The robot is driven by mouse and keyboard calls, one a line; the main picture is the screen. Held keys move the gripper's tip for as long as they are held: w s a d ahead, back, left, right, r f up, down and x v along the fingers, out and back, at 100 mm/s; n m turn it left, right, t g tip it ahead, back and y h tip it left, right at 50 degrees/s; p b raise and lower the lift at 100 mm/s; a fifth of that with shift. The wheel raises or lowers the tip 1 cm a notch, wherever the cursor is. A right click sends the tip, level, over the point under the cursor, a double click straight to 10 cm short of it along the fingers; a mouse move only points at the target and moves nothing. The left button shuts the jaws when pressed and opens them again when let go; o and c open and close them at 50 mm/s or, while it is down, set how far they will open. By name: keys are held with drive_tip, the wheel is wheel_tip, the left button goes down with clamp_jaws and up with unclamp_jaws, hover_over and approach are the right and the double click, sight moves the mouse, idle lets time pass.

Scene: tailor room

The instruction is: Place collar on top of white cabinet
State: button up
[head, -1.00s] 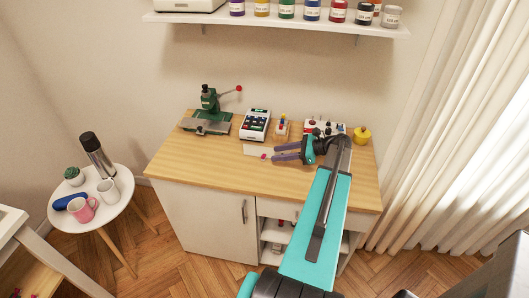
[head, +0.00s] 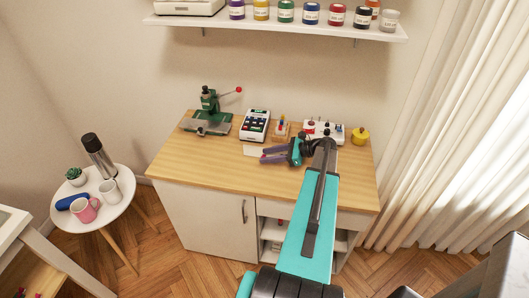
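The white cabinet (head: 205,222) stands against the wall in the head view, with a light wooden top and a door on its left half. My gripper (head: 263,157) is low over the middle of this top, pointing left. Its two purple fingers look apart, with a narrow gap between the tips; I see nothing held in it. A small flat white piece (head: 251,151) lies on the top just beyond the fingertips, partly hidden by them. I cannot tell whether it is the collar. No other collar is clear to see.
A green press (head: 209,103), a white calculator-like device (head: 255,125), a small spool holder (head: 281,131), a white machine with knobs (head: 323,130) and a yellow pot (head: 360,135) line the back of the top. The front is clear. A round side table (head: 113,211) stands left; a shelf with jars hangs above.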

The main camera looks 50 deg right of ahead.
drive_tip(key=shift+w+a+f, duration=0.25)
drive_tip(key=shift+w+a, duration=0.05)
drive_tip(key=shift+w, duration=0.2)
clamp_jaws()
